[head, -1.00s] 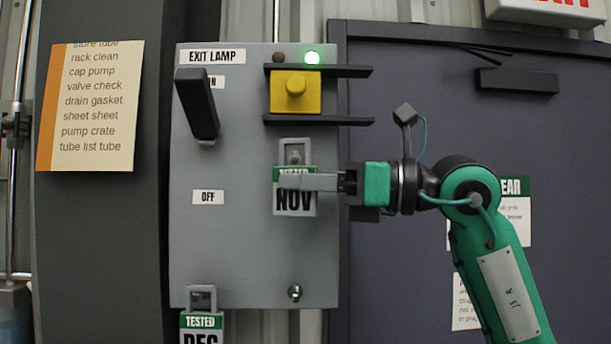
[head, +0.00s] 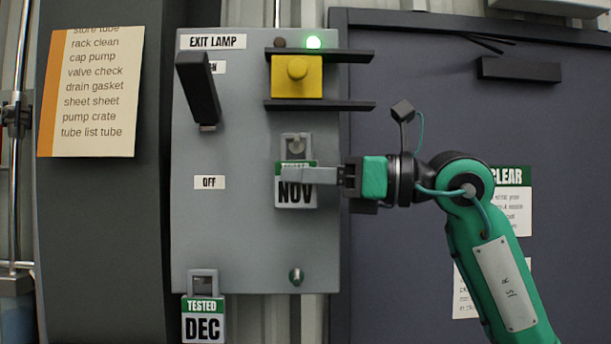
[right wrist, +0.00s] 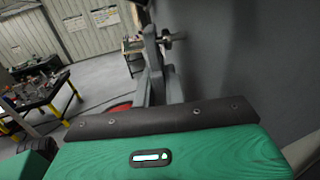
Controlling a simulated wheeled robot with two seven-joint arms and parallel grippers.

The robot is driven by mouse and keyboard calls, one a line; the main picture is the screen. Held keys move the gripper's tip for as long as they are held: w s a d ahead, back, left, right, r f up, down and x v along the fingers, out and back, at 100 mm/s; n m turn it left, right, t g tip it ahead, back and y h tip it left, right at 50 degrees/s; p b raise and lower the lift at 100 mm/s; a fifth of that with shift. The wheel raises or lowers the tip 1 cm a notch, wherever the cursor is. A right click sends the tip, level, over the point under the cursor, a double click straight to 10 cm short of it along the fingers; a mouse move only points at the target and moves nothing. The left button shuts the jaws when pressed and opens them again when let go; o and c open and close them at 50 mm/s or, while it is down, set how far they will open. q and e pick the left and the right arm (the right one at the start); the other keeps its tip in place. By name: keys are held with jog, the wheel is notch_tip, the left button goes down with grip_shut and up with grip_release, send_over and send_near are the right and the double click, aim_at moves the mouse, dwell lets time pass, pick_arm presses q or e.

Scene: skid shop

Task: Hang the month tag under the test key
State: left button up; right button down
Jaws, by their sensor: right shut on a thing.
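The month tag (head: 296,194), reading NOV under a green band, is upright in front of the grey panel, below the yellow test key (head: 297,88). My right gripper (head: 312,175) comes in from the right and is shut on the tag across its green band. A round peg (head: 296,145) shows inside the tag's grey loop. In the right wrist view the grey loop (right wrist: 152,65) is seen nearly edge-on, with the peg (right wrist: 173,38) beside it; how far the peg passes through is unclear. My left gripper is not in view.
A tag reading DEC (head: 203,326) hangs at the panel's lower left. A black lever (head: 197,90) stands by the ON label, above the OFF label (head: 209,182). Black rails (head: 345,105) flank the key. A bare knob (head: 296,277) is low on the panel. A green lamp (head: 314,42) glows.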

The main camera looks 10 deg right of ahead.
jog(key=c, duration=1.4)
grip_release()
jog(key=shift+s+d+f, duration=0.1)
jog(key=shift+d, duration=0.15)
jog(key=b+v, duration=0.6)
jog(key=v, duration=0.7)
jog(key=shift+d, duration=0.15)
